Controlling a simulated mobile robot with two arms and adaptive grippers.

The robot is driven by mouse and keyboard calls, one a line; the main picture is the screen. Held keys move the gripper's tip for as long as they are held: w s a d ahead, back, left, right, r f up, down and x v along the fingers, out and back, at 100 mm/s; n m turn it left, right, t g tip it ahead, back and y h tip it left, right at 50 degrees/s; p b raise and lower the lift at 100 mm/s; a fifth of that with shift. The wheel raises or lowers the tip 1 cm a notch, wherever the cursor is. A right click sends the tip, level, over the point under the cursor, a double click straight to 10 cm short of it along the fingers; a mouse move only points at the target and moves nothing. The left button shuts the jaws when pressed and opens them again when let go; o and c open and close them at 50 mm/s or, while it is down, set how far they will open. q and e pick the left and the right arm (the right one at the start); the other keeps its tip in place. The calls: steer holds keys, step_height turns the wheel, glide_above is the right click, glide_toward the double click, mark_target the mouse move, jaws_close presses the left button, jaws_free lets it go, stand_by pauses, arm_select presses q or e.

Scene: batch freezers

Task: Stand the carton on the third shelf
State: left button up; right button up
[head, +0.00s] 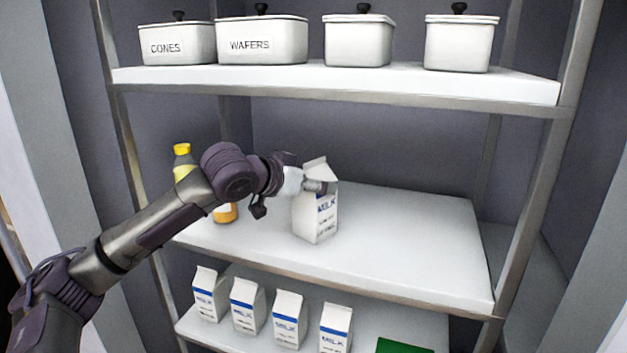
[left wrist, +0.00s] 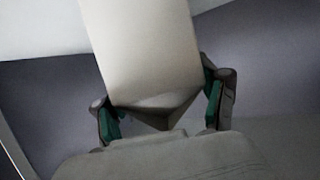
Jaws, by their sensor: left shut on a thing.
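A white milk carton (head: 317,222) with blue lettering is upright, or nearly so, over the middle shelf (head: 420,240) in the head view. My left gripper (head: 314,186) is shut on its upper part from the left. I cannot tell whether the carton's base touches the shelf. In the left wrist view the carton (left wrist: 145,50) fills the space between the two green-padded fingers (left wrist: 162,108). My right gripper is in neither view.
Bottles with a yellow cap (head: 182,149) and an orange body (head: 226,213) stand at the shelf's left, partly behind my arm. Milk cartons (head: 289,318) line the shelf below, near a green item (head: 405,346). Lidded tubs (head: 262,40) stand above. The middle shelf's right side is clear.

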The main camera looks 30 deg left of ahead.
arm_select(q)
steer(key=o, duration=1.8)
steer(key=shift+r, duration=0.15)
steer(key=shift+s, duration=0.25)
steer(key=b+v, duration=0.5)
steer(key=v, duration=0.6)
steer(key=shift+s, duration=0.25)
